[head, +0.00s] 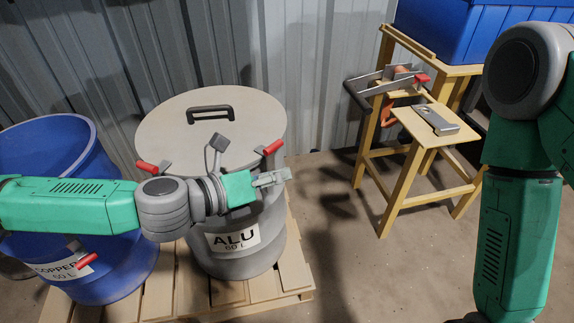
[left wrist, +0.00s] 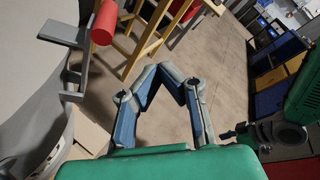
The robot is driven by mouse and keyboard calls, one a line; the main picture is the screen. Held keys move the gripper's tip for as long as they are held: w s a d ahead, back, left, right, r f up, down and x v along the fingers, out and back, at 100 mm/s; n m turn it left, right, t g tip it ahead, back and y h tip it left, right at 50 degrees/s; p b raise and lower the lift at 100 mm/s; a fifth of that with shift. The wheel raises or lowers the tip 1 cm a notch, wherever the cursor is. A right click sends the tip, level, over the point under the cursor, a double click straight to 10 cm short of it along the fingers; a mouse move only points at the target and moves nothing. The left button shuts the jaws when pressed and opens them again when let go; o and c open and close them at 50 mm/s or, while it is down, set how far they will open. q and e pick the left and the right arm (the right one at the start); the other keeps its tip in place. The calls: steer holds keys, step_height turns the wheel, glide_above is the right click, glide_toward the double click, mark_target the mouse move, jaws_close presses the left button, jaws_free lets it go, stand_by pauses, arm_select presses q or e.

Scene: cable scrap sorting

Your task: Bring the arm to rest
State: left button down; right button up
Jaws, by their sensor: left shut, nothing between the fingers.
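My left arm comes in from the left in the head view, across the front of the grey ALU drum (head: 236,263). My left gripper (head: 284,176) is in front of the drum's right side, below the lid's rim. In the left wrist view its two fingers (left wrist: 172,72) bend in and meet, with nothing between them. My right arm (head: 518,240) hangs down at the right of the head view, and its gripper cannot be made out.
The ALU drum has a closed lid (head: 165,125) with red-handled clamps and stands on a pallet (head: 215,302). An open blue COPPER drum (head: 128,268) stands at its left. A wooden stand (head: 400,190) and blue bin (head: 425,25) are at the right. Floor between is clear.

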arm_select(q)
steer(key=s+a, duration=0.4)
steer(key=a, duration=0.3)
steer(key=s+d+f+m+g, duration=0.5)
steer(key=s+d+f+m, duration=0.2)
steer(key=s+d+m, duration=0.3)
steer(key=s+a+f+m+g+y, duration=0.2)
steer(key=s+a+f+m, duration=0.1)
steer(key=s+f+m, duration=0.3)
steer(key=s+a+f+m+g+y, duration=0.25)
steer(key=s+f+m, duration=0.2)
steer(key=s, duration=0.35)
steer(key=s+a+f+m+y, duration=0.25)
steer(key=a+f+m, duration=0.25)
steer(key=a+m, duration=0.3)
steer(key=w+a+m+t+y, duration=0.1)
steer(key=w+a+m+y, duration=0.2)
steer(key=a, duration=0.5)
steer(key=w+a+m+y, duration=0.2)
steer(key=a+m, duration=0.1)
steer(key=a, duration=0.5)
step_height(320, 180, up, 12)
steer(key=p, duration=1.3)
steer(key=shift+r, duration=0.2)
arm_select(e)
step_height(320, 180, up, 14)
steer(key=shift+a, duration=0.35)
steer(key=shift+f, duration=0.1)
